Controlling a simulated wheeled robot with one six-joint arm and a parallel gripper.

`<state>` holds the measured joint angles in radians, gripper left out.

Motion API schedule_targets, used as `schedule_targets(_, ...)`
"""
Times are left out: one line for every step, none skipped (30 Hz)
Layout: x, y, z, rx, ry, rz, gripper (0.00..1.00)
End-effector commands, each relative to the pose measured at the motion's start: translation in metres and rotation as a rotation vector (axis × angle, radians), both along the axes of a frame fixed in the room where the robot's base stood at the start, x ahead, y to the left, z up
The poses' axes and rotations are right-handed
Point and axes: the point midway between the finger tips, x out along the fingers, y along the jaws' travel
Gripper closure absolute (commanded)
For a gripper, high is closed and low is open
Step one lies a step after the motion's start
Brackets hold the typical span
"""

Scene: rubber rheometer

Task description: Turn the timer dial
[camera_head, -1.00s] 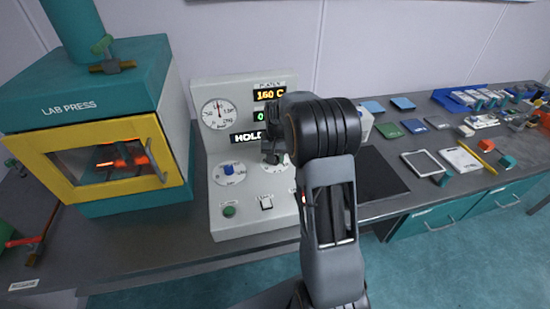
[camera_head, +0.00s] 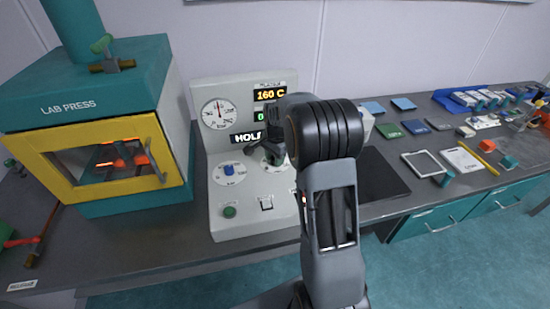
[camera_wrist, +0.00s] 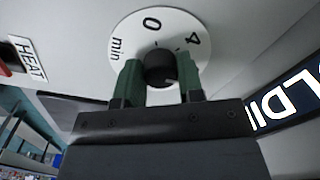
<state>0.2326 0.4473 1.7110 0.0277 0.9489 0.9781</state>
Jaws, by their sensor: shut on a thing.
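The timer dial (camera_wrist: 160,66) is a black knob on a round white plate (camera_wrist: 183,25) marked 0, 4 and min. My gripper (camera_wrist: 160,82) has its two green fingers on either side of the knob and is shut on it in the wrist view. The grey control panel (camera_head: 243,195) stands upright on the bench.
A blue knob (camera_head: 228,169) is left of my gripper, with a green button (camera_head: 229,212) and a white switch (camera_head: 266,203) below. The teal lab press (camera_head: 95,90) stands at left; small items lie on the bench at right.

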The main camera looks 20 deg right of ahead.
Motion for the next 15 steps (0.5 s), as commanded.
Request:
schedule_targets(0.0000,0.0006,-0.0001,0.001,0.000,-0.018,0.89)
schedule_targets(0.0001,0.0007,-0.0001,0.001,0.000,-0.029,0.89)
schedule_targets(0.0001,0.0007,-0.0001,0.001,0.000,-0.042,0.89)
schedule_targets(0.0000,0.0008,-0.0001,0.001,-0.001,-0.050,0.89)
schedule_targets(0.0000,0.0008,-0.0001,0.001,-0.001,-0.059,0.89)
schedule_targets(0.0001,0.0008,-0.0001,0.001,-0.001,-0.068,0.89)
schedule_targets(0.0001,0.0008,-0.0001,0.001,-0.001,-0.073,0.89)
schedule_targets(0.0001,0.0008,0.0000,0.001,-0.001,-0.078,0.89)
schedule_targets(0.0001,0.0008,0.0000,0.001,-0.001,-0.084,0.89)
schedule_targets(0.0001,0.0008,0.0000,0.001,-0.001,-0.087,0.89)
schedule_targets(0.0001,0.0008,0.0000,0.001,-0.001,-0.090,0.89)
schedule_targets(0.0002,0.0008,0.0000,0.001,-0.001,-0.093,0.89)
schedule_targets(0.0002,0.0008,0.0000,0.001,-0.001,-0.094,0.89)
schedule_targets(0.0002,0.0008,0.0000,0.001,-0.001,-0.095,0.89)
schedule_targets(0.0002,0.0008,0.0000,0.001,-0.001,-0.096,0.89)
